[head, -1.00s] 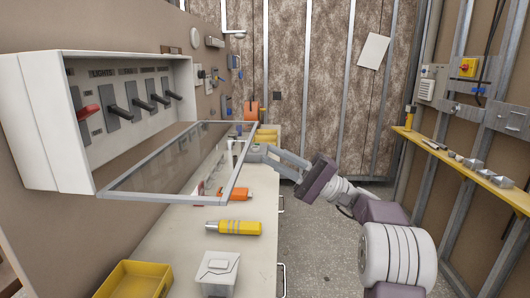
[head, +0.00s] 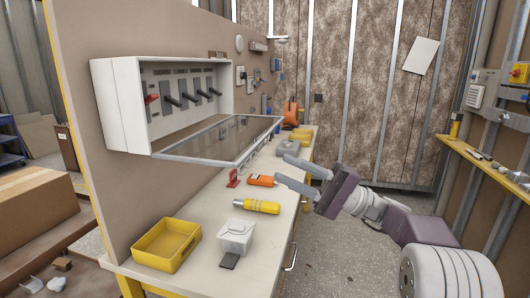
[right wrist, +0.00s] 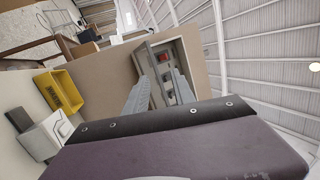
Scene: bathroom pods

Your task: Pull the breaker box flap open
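The white breaker box (head: 125,105) is mounted on the brown panel at the left in the head view. Its front is uncovered, with a red switch and several dark switches showing. Its clear, grey-framed flap (head: 215,142) hangs out from the box's lower edge, roughly level over the workbench. My right gripper (head: 283,168) is to the right of the flap and below its outer edge, with its two fingers apart and nothing between them. The right wrist view also shows the fingers (right wrist: 160,92) spread, with the box (right wrist: 185,60) beyond them. My left gripper is not in view.
The workbench (head: 200,215) under the box holds a yellow bin (head: 166,245), a white container (head: 236,238), a yellow-handled tool (head: 257,206) and an orange tool (head: 261,180). A yellow shelf (head: 480,158) runs along the right wall. The floor right of the bench looks clear.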

